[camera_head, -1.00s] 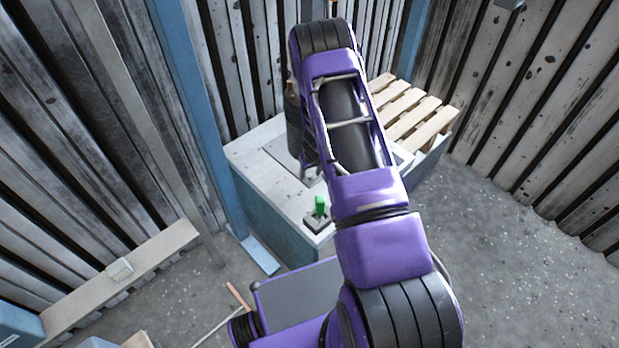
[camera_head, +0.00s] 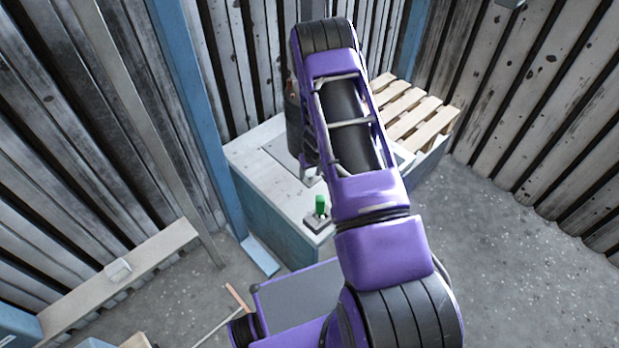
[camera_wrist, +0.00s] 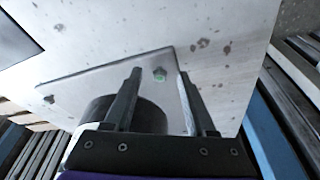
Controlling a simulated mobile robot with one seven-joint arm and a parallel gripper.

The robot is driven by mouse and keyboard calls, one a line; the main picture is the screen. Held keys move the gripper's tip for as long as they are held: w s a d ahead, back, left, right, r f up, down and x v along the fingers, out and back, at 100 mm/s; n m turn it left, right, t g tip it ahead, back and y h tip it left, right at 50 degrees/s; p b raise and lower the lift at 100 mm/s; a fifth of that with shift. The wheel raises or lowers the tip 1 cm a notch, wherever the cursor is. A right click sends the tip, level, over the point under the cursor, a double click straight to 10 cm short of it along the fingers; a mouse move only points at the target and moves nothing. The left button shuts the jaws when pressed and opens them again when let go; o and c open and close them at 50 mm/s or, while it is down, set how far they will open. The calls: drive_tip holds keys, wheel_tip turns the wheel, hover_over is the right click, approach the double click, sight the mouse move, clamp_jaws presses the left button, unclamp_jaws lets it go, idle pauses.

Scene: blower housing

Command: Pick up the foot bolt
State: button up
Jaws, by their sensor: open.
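The plate lies on a pale, stained surface. I cannot tell how far the fingertips are above the bolt. In the head view my arm hides most of the gripper and the bolt.
A dark round part (camera_wrist: 100,112) stands on the plate, partly behind the left finger. A second bolt (camera_wrist: 48,99) is at the plate's left. In the head view, a green-topped item (camera_head: 320,206) stands on the white bench (camera_head: 262,182). A wooden pallet (camera_head: 412,115) is at right.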

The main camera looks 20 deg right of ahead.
sight(310, 177)
drive_tip(key=shift+c, duration=0.3)
clamp_jaws()
drive_tip(key=shift+r+p, duration=0.55)
drive_tip(key=shift+p, duration=0.35)
wheel_tip(310, 177, up, 9)
drive_tip(key=p, duration=0.1)
drive_tip(key=shift+r, duration=0.2)
